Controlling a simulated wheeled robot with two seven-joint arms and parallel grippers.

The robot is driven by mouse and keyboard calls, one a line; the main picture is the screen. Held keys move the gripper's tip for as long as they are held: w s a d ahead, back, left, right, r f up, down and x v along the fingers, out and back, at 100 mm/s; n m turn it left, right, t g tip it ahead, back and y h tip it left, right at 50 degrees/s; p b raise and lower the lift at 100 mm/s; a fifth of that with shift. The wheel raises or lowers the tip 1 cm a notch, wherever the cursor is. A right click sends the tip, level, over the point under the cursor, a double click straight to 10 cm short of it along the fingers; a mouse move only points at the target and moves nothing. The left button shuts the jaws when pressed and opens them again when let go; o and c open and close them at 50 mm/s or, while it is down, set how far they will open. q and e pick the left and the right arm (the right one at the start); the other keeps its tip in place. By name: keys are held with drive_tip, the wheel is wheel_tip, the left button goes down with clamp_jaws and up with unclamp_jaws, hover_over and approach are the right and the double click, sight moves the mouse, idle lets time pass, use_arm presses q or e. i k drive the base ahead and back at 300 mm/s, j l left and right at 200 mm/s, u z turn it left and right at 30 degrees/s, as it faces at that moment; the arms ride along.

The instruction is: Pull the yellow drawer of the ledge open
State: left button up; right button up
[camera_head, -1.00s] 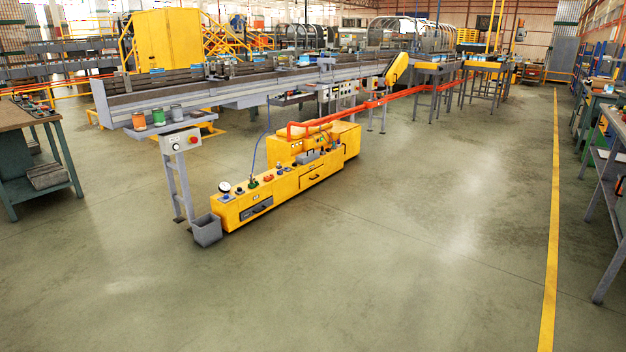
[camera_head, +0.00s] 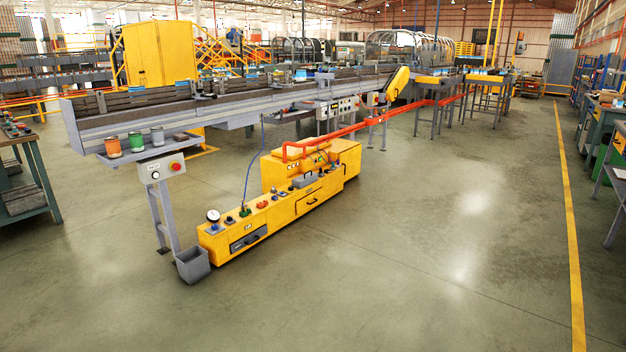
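The long low yellow ledge (camera_head: 272,222) stands on the floor ahead, left of the picture's middle. A yellow drawer (camera_head: 308,202) with a dark handle is in its front face, toward the far end, and looks shut. A grey panel (camera_head: 248,239) with a dark handle is in the same face, nearer to me. A gauge, knobs and small fittings stand on top of the ledge. Neither of my grippers shows in the head view.
A grey bin (camera_head: 193,265) stands on the floor at the ledge's near end. A conveyor (camera_head: 230,103) on legs runs behind it, with a control box (camera_head: 162,168). An orange rail (camera_head: 370,123) runs behind the ledge. The floor (camera_head: 420,250) in front and right is clear.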

sight(304, 202)
drive_tip(key=i, duration=6.4)
